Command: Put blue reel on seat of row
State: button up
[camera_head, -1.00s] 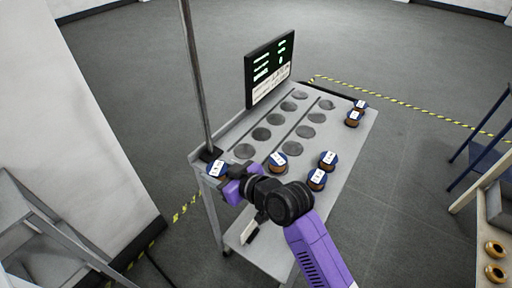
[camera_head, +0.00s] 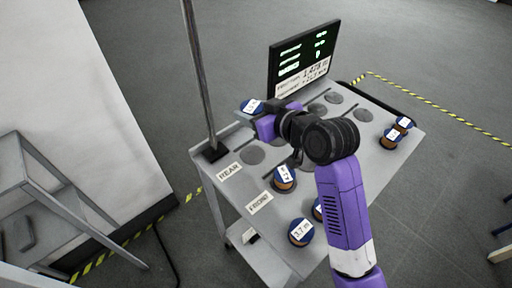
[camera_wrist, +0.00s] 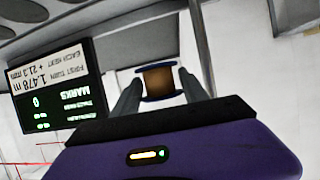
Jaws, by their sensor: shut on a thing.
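My gripper (camera_head: 260,116) is shut on a blue reel (camera_head: 251,106) with a white label and copper-coloured winding. In the wrist view the reel (camera_wrist: 158,82) sits between both fingers, its winding facing the camera. It appears held above the cart's (camera_head: 259,222) rear side, left of the display. Round grey seats lie in two rows on the cart top; one bare seat (camera_head: 252,155) shows beside the REAR label (camera_head: 229,171). Another blue reel (camera_head: 284,179) stands near the FRONT label (camera_head: 260,203). My arm hides several seats.
A display (camera_head: 303,60) stands at the cart's back edge; it also shows in the wrist view (camera_wrist: 50,92). A grey post (camera_head: 201,80) rises at the left corner. Loose reels stand at the front (camera_head: 301,232) and right end (camera_head: 390,139).

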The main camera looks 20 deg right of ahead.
aim_at(253, 155)
notch_tip(253, 155, down, 14)
jog(key=shift+f, duration=0.15)
dwell(0.3)
jog(key=shift+f, duration=0.1)
jog(key=o, duration=1.4)
jog(key=shift+c, duration=0.2)
jog(key=shift+r, duration=0.2)
jog(key=shift+s, duration=0.35)
jog(key=b+v, duration=0.1)
jog(key=v, duration=0.9)
jog(key=shift+s+d, duration=0.1)
jog(key=shift+s, duration=0.1)
jog(key=shift+s+d+r, duration=0.1)
jog(key=shift+s+r, duration=0.1)
jog(key=shift+s, duration=0.25)
